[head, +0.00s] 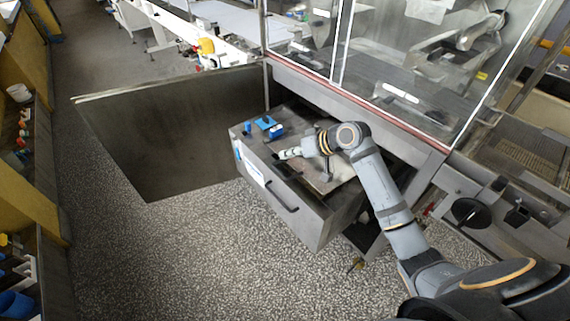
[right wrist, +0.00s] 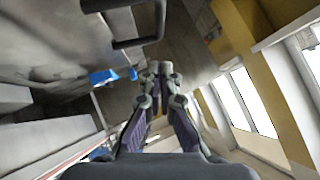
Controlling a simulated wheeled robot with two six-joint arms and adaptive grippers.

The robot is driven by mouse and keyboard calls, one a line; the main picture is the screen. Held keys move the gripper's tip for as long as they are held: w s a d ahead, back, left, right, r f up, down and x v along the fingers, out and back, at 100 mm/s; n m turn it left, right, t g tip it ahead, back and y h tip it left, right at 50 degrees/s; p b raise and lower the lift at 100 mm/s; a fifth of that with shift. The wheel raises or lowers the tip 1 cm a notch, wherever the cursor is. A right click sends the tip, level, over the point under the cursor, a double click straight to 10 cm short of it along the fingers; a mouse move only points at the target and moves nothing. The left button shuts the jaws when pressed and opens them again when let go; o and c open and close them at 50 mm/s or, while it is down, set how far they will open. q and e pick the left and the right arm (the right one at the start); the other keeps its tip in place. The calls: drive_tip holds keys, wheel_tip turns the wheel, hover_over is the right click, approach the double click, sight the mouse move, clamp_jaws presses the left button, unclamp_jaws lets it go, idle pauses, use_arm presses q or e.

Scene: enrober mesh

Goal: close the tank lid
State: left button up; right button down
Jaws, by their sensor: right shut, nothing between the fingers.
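The tank (head: 290,222) is a grey metal box standing out from the machine, with a dark bar handle on its front. On its top lies a pale flat plate (head: 340,180), which looks like the lid. A dark upright handle (head: 327,168) stands by it, partly behind my right wrist. I cannot tell how far the lid is open, because my arm covers part of the top. My right gripper (head: 283,154) is shut and empty above the tank top, pointing left. In the right wrist view its fingertips (right wrist: 163,72) meet, and a dark handle (right wrist: 140,40) shows above them, apart.
Blue parts (head: 268,126) sit on the tank's back left corner. A large grey door panel (head: 185,125) stands open to the left. The glazed machine housing (head: 400,80) rises behind. The speckled floor (head: 170,260) in front is clear. Shelves line the far left.

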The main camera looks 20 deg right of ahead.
drive_tip(key=f, duration=0.1)
drive_tip(key=a+f, duration=0.1)
drive_tip(key=f, duration=0.1)
drive_tip(key=shift+s+a+f, duration=0.15)
drive_tip(key=shift+s, duration=0.25)
drive_tip(key=shift+f, duration=0.1)
